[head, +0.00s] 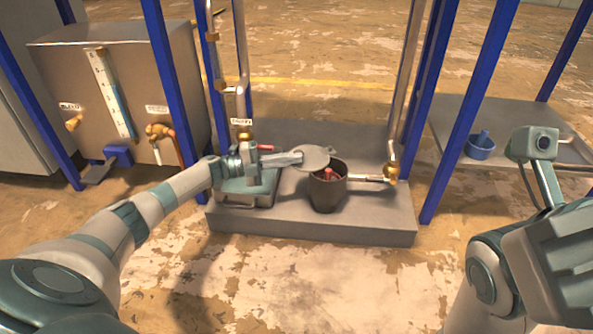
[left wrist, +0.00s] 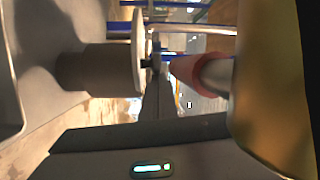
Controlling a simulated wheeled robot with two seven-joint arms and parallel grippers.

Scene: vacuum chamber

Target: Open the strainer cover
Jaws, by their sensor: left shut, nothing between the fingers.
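The strainer is a dark, open-topped cup (head: 328,192) on the grey platform, with something red inside it. Its cover is a round grey disc (head: 314,157), off to the upper left of the rim, leaving much of the mouth exposed. Whether it still joins the cup is unclear. In the left wrist view the cover (left wrist: 139,50) is edge-on beside the dark cup (left wrist: 95,68). My left gripper (head: 299,158) is shut and empty, its tips at the disc's left side; contact is unclear.
The grey platform (head: 320,228) lies between blue posts. A pipe with a brass fitting (head: 390,172) stands right of the cup. A red-handled valve (head: 264,147) is close to my left wrist. A blue container (head: 480,148) sits on the right-hand shelf.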

